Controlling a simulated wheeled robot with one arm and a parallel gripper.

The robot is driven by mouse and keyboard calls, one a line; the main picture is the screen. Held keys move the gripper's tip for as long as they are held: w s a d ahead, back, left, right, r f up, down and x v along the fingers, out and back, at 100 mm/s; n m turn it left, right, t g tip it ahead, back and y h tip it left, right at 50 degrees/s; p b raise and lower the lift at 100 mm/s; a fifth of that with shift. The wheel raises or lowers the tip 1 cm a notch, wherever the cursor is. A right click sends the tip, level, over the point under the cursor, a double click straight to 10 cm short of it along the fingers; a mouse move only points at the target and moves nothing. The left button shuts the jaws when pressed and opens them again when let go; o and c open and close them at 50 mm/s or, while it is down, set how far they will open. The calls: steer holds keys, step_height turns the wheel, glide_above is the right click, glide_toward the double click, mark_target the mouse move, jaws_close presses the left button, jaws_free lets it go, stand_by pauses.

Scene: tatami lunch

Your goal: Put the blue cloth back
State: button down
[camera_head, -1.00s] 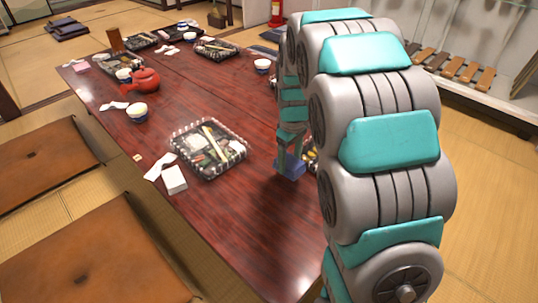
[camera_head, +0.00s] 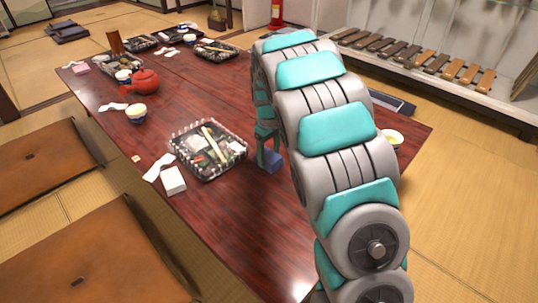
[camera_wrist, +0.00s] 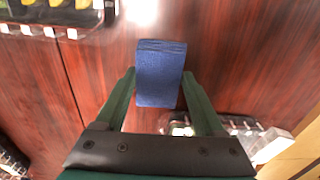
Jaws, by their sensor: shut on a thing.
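The blue cloth (camera_head: 273,163) is a small folded block, held in my gripper (camera_head: 267,150) over the dark red glossy table (camera_head: 235,215), just right of a bento tray (camera_head: 240,157). In the wrist view the cloth (camera_wrist: 160,75) sits between the two green fingers of my gripper (camera_wrist: 158,90), which are shut on it. I cannot tell how high it is above the table.
A red teapot (camera_head: 142,82) and a cup (camera_head: 136,113) stand farther back. A small bowl (camera_head: 392,137) is on the right, partly behind my arm. The front of the table is clear.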

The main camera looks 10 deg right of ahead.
mark_target(269, 156)
jaws_free()
steer(key=shift+f, duration=0.1)
stand_by(0.3)
step_height(269, 156, up, 11)
steer(key=p, duration=0.2)
steer(key=s+r+m, duration=0.3)
steer(key=s+r, duration=0.2)
steer(key=s, duration=0.8)
steer(key=s+f+m+g, duration=0.1)
steer(key=s+f+m, duration=0.1)
steer(key=s, duration=1.2)
steer(key=s+f+m, duration=0.1)
steer(key=s+f, duration=0.1)
steer(key=s, duration=1.3)
steer(key=shift+s+m+g, duration=0.2)
steer(key=shift+m+g, duration=0.2)
steer(key=shift+f, duration=0.1)
